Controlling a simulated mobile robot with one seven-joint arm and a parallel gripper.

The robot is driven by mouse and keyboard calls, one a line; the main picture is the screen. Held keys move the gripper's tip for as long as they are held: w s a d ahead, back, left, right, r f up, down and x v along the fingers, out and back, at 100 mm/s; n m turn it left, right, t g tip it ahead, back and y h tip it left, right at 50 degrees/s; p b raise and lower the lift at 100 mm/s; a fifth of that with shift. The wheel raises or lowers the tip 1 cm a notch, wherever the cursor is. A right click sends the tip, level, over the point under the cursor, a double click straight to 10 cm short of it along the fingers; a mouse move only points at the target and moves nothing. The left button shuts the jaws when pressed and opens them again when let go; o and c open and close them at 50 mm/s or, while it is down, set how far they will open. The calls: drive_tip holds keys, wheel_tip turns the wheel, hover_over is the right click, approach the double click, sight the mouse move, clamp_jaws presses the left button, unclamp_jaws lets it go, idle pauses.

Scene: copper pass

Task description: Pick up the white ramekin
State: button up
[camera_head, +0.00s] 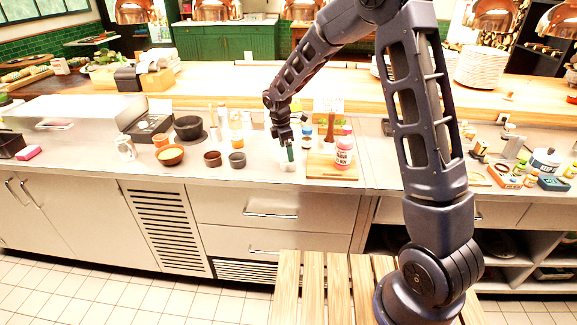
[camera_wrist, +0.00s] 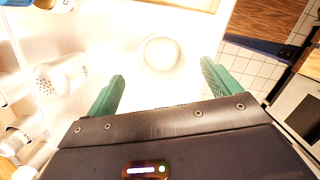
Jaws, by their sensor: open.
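The white ramekin (camera_wrist: 162,55) shows in the wrist view as a pale round dish on the white counter, ahead of my gripper (camera_wrist: 162,70) and between the lines of its two green fingers. The fingers are spread wide and nothing is between them. In the head view my gripper (camera_head: 290,152) points down above the counter's front part. The ramekin (camera_head: 288,167) is a small pale shape just below the fingers there, partly hidden and washed out by glare.
A wooden board (camera_head: 325,174) with a pink-lidded jar (camera_head: 344,153) stands close on the right. Two small dark bowls (camera_head: 212,158) (camera_head: 237,160) stand to the left.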

drive_tip(key=shift+d+f, duration=0.15)
drive_tip(key=shift+f, duration=0.85)
drive_tip(key=shift+d+f, duration=0.2)
drive_tip(key=shift+f, duration=0.75)
drive_tip(key=shift+d+f, duration=0.15)
drive_tip(key=shift+f, duration=0.85)
drive_tip(key=c, duration=1.1)
drive_tip(key=shift+o, duration=0.2)
drive_tip(key=shift+r, duration=0.15)
